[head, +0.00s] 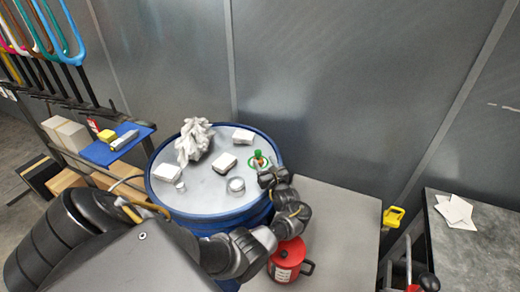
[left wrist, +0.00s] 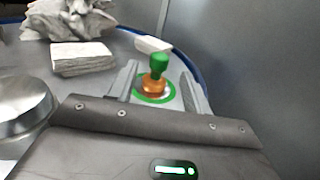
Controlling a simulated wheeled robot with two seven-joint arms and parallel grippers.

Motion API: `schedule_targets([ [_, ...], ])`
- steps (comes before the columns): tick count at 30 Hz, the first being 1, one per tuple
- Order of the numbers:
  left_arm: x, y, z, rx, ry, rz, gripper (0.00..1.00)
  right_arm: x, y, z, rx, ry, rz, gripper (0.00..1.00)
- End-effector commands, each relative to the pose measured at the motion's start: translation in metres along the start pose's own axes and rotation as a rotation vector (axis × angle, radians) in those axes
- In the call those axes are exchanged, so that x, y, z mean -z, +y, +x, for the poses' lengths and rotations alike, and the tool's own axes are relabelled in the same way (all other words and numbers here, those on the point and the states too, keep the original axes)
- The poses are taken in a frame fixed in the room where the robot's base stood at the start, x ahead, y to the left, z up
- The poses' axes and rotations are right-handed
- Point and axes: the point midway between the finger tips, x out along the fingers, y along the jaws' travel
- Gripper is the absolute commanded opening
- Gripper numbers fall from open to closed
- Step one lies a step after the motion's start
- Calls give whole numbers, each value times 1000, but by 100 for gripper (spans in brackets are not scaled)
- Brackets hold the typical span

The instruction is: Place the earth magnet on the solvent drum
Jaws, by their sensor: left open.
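The earth magnet, a copper-coloured body with a green knob (head: 258,155), stands upright on a green ring marked on top of the blue solvent drum (head: 205,196), near its right rim. In the left wrist view the magnet (left wrist: 155,74) appears between the two fingers of my left gripper (left wrist: 158,88). That gripper (head: 266,172) is open, its fingers on either side of the magnet without visible grip. Whether the magnet fully rests on the drum lid is hard to tell. My right gripper is not in view.
The drum top also holds a crumpled grey rag (head: 192,142), several white pads (head: 225,166), and a round metal tin (head: 236,185). A red can (head: 288,260) stands on the grey table (head: 340,215) beside the drum. A blue shelf (head: 100,152) is at left.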

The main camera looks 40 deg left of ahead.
Motion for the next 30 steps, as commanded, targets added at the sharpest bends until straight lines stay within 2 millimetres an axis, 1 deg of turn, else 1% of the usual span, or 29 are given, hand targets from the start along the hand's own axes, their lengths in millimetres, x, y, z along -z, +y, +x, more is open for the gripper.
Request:
schedule_targets([
  [1, -5, -1, -10, 2, 3, 0, 49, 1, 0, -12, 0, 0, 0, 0],
  [2, -4, 0, -15, 2, 3, 0, 49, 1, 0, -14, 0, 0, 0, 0],
  [6, -2, 0, -33, 1, 2, 1, 49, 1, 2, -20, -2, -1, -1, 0],
  [9, -1, 0, -40, 0, 0, 0, 49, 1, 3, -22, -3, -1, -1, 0],
  [13, 0, 0, -43, 0, -1, -1, 49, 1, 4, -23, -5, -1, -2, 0],
  [27, 0, 0, -43, 1, -1, -1, 49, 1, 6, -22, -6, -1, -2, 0],
  [29, 0, -3, -44, 7, -6, -9, 49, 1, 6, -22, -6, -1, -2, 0],
  [30, -2, -7, -46, 19, -14, -25, 49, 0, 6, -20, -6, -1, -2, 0],
])
